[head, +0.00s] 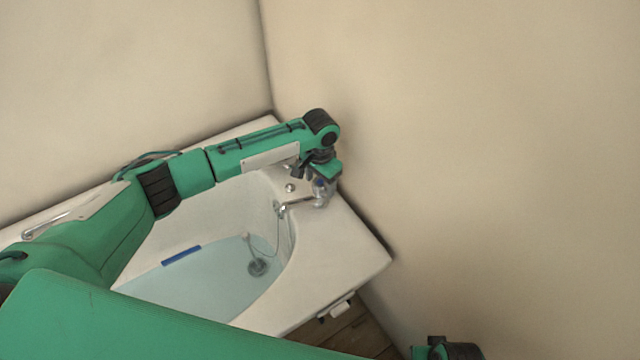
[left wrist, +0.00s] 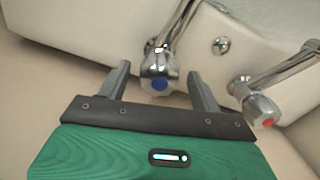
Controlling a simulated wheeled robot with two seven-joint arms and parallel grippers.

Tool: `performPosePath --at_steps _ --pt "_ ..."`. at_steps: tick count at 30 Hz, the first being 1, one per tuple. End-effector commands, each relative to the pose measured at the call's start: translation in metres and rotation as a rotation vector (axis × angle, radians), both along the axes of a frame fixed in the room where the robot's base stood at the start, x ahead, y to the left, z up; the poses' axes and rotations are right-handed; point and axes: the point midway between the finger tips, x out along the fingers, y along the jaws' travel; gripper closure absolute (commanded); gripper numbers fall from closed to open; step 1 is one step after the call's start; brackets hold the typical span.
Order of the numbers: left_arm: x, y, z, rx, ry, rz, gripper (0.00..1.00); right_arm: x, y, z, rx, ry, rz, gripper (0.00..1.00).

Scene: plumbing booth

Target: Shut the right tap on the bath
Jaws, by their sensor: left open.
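My left gripper (left wrist: 163,88) is open, with its two fingers on either side of a chrome tap with a blue cap (left wrist: 160,74). I see no clear contact between the fingers and this tap. A second chrome tap with a red cap (left wrist: 262,108) is to the right of the fingers in the left wrist view. In the head view the left gripper (head: 322,178) is over the chrome fittings at the far right corner of the bath (head: 345,252) and partly hides them. My right gripper is not in view.
Cream walls meet behind the bath, and one stands close beside the left gripper. The bath holds bluish water, with a blue strip (head: 181,256) in it. A wooden floor (head: 345,335) shows at the front.

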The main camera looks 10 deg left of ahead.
Motion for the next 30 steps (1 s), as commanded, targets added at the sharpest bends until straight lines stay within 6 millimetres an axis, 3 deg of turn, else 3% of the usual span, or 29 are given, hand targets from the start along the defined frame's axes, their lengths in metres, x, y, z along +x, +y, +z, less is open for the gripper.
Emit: performPosePath --at_steps 12,13,20,30 --pt "0.0001 -0.0003 -0.0105 -0.001 -0.001 -0.001 0.35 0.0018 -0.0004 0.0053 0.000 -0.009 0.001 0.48" --pt "0.0001 -0.0003 -0.0105 -0.001 -0.001 -0.001 0.37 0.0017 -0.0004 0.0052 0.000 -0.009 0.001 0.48" --pt "0.0000 -0.0002 -0.0103 -0.001 -0.001 -0.001 0.80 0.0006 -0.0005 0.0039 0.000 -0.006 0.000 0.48" --pt "0.0000 -0.0002 -0.0086 0.000 0.000 -0.037 0.80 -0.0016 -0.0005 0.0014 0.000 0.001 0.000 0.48"
